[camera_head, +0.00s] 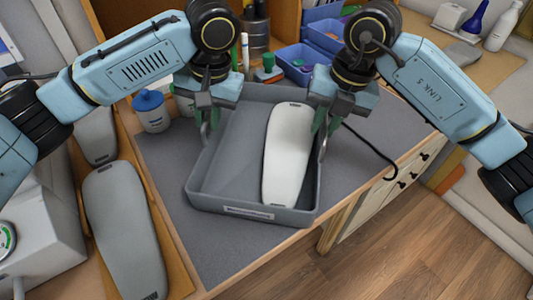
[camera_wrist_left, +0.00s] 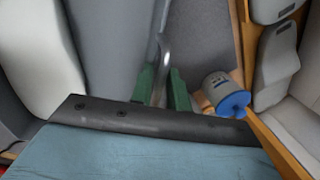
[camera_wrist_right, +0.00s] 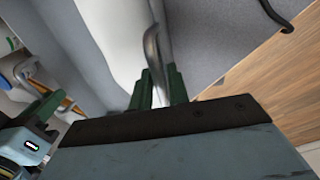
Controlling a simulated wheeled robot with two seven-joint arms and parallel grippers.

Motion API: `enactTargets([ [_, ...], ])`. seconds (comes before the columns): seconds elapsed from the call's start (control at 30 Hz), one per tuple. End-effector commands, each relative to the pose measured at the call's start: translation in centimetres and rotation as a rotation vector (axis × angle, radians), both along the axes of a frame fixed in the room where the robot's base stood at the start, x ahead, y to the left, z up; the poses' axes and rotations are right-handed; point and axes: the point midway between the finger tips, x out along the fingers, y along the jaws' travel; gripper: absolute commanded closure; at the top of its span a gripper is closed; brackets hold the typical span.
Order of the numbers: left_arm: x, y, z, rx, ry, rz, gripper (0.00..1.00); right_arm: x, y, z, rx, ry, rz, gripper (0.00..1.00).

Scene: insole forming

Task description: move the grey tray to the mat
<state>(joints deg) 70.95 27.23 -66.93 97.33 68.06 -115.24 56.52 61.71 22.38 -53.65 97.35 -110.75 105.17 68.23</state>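The grey tray (camera_head: 230,207) is upright over the grey mat (camera_head: 240,243), with a label on its near wall. I cannot tell whether it touches the mat. A pale insole-shaped piece (camera_head: 287,150) lies in its right half. My left gripper (camera_head: 208,122) is at the tray's left wall, and its green fingers (camera_wrist_left: 163,88) are closed around a metal loop handle. My right gripper (camera_head: 324,128) is at the right wall, and its fingers (camera_wrist_right: 158,88) are closed around the other handle. The finger contact is partly hidden by the grippers.
A white jar with a blue lid (camera_head: 151,110) stands left of the tray. Blue bins (camera_head: 297,64) and a green-handled tool (camera_head: 268,68) are behind it. A black hook-ended cable (camera_head: 378,158) lies to the right. Grey sole shapes (camera_head: 124,230) lie at left.

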Motion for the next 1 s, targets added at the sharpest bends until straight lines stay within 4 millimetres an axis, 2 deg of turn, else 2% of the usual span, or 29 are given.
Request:
enactTargets([
  [0.03,0.0,0.0,0.1,-0.001,-0.001,0.0,0.76,0.0,0.0,0.1,0.001,-0.001,0.0,0.76],
  [0.1,0.0,0.0,0.2,-0.001,-0.001,0.0,0.7,0.0,0.0,0.1,0.001,-0.001,0.0,0.7],
  [0.47,0.1,-0.2,0.7,-0.001,-0.004,-0.002,0.7,0.0,0.1,0.1,0.002,0.0,0.001,0.7],
  [0.57,0.1,-0.4,1.8,-0.002,-0.006,-0.003,0.7,0.0,0.1,0.1,0.002,0.0,0.001,0.7],
  [1.0,-0.1,-1.9,9.8,-0.001,-0.006,-0.001,0.7,0.0,0.1,0.1,0.002,0.0,0.001,0.7],
])
